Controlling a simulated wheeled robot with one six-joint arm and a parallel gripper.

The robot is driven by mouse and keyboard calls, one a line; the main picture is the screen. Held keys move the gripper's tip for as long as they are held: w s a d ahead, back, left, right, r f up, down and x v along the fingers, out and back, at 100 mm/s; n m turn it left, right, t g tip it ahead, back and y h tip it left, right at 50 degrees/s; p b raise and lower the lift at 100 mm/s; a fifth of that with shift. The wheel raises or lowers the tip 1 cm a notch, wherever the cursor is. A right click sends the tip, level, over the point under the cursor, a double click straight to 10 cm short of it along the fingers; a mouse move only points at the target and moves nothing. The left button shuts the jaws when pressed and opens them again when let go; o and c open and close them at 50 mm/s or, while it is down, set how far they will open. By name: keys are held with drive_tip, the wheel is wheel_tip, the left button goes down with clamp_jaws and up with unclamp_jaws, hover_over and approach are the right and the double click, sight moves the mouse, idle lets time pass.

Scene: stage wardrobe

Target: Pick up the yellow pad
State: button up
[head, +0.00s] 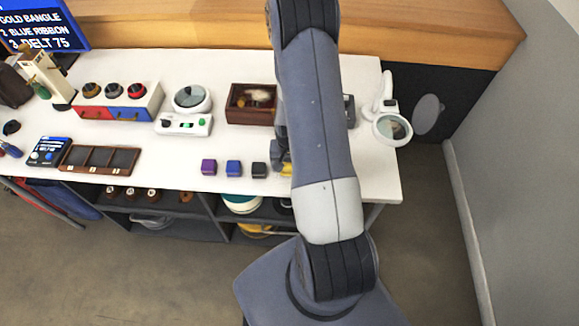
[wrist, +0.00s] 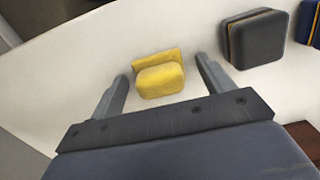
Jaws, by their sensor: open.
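The yellow pad (wrist: 161,78) lies on the white table top in the wrist view, a small block with a second yellow part behind it. My gripper (wrist: 160,70) is open, with one finger on each side of the pad. The left finger is close to the pad and the right finger stands a little apart from it. I cannot tell whether either touches. In the head view only a bit of yellow (head: 286,168) shows beside my arm, which hides the rest and the gripper.
A black pad (head: 259,170), a blue pad (head: 233,168) and a purple pad (head: 209,167) stand in a row left of the yellow one. A wooden box (head: 238,116) is behind them. A magnifier lamp (head: 392,128) stands at the right. The table's front right is clear.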

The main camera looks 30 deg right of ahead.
drive_tip(key=c, duration=1.1)
drive_tip(key=shift+o, duration=0.2)
drive_tip(key=shift+r, duration=0.1)
drive_tip(key=shift+r+b, duration=0.6)
drive_tip(key=shift+r, duration=4.3)
